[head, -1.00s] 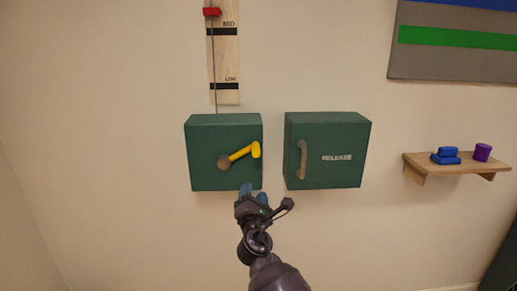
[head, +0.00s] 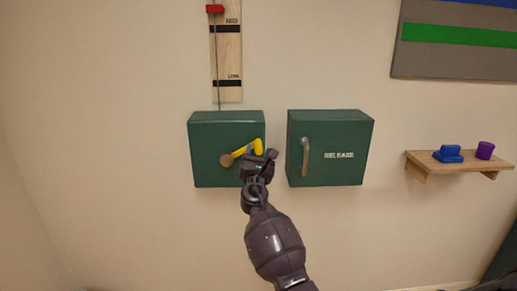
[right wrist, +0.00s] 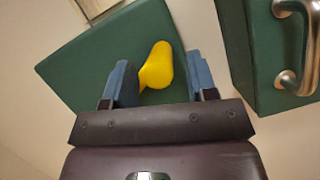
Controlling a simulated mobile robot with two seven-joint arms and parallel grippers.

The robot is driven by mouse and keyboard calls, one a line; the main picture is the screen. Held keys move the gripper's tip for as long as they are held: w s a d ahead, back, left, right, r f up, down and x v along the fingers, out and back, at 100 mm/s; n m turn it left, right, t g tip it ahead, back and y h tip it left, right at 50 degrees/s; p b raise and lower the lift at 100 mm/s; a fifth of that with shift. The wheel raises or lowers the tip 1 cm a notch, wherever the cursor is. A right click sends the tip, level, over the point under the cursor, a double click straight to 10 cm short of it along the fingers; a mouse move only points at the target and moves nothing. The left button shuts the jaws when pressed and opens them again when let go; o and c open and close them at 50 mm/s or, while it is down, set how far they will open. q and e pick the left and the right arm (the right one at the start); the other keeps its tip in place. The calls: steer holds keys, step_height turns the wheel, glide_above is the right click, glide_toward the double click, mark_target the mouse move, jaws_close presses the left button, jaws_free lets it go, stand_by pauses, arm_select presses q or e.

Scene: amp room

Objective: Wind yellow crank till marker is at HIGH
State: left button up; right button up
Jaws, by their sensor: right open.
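The yellow crank (head: 241,150) is on the front of the left green box (head: 210,130), its arm pointing up and right from a brown hub. My right gripper (head: 262,155) is open at the crank's handle end. In the right wrist view, the yellow handle (right wrist: 158,65) stands between the two blue fingers (right wrist: 161,78), with gaps on both sides. The red marker (head: 215,9) is on the wooden board (head: 227,58) above the MID band, at the picture's top edge. A HIGH label is not visible. My left gripper is out of view.
A second green box (head: 340,130) with a grey handle (head: 305,157) and the word RELEASE is close to the right. A wooden shelf (head: 470,165) holds blue and purple items further right. The wall left of the boxes is clear.

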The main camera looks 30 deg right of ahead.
steer(key=shift+x, duration=1.1)
steer(key=shift+c, duration=0.4)
steer(key=shift+a, duration=0.1)
jaws_close()
